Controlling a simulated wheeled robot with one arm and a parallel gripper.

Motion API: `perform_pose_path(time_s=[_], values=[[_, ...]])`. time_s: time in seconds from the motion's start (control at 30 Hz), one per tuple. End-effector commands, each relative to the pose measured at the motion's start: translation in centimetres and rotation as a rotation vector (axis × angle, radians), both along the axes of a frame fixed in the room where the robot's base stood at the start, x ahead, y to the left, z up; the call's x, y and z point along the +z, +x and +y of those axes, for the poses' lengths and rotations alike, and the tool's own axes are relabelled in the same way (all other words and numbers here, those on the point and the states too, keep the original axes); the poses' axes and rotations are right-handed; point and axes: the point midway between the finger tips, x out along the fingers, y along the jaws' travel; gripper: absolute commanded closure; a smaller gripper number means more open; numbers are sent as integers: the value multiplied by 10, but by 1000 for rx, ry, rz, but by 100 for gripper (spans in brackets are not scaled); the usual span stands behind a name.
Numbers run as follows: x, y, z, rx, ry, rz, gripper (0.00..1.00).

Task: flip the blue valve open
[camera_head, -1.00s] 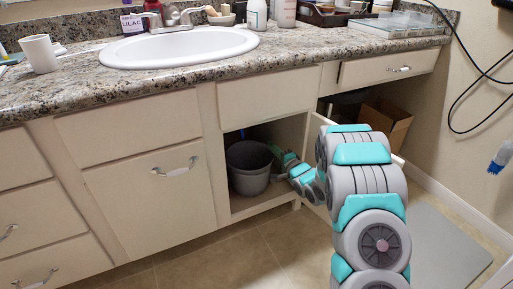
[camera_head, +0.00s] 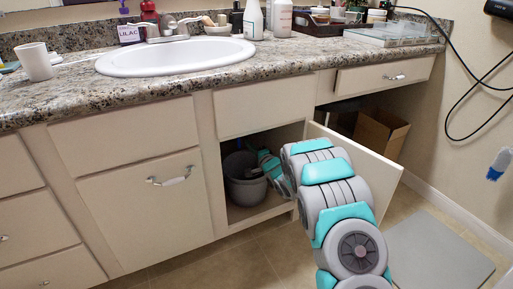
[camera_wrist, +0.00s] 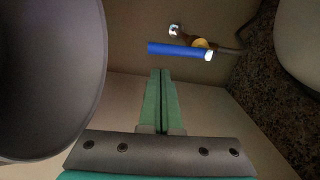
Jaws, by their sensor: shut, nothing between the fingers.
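The blue valve handle (camera_wrist: 178,49) shows in the wrist view as a straight blue bar with a pale end. It sits by a brass-coloured fitting (camera_wrist: 200,43) and a shiny metal end on the cabinet's inner wall. My gripper (camera_wrist: 161,72) has its two green fingers together, with nothing between them. The fingertips are just below the handle in the picture, and a gap shows between them. Whether they are at the same depth as the handle is hard to tell. In the head view my arm reaches into the open cabinet, and the gripper and valve are hidden there.
A grey bucket (camera_head: 243,180) stands in the cabinet; it fills the left of the wrist view (camera_wrist: 50,75). The open cabinet door (camera_head: 365,170) stands right of my arm. A cardboard box (camera_head: 382,135) is under the counter. A grey mat (camera_head: 435,255) lies on the floor.

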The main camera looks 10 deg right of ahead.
Motion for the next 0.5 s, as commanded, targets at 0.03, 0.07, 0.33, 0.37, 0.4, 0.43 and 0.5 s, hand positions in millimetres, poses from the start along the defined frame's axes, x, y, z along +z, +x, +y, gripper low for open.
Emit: perform_pose_path(time_s=[0.03,0.07,0.33,0.37,0.4,0.43,0.5], values=[[-1,-1,4,2,0,1,100],[-1,-1,6,1,0,1,100],[-1,-2,11,-1,1,1,100],[-1,-2,11,-1,0,0,100],[-1,-2,11,-1,0,1,100],[-1,-2,11,-1,0,0,100],[-1,-2,11,0,1,0,100]])
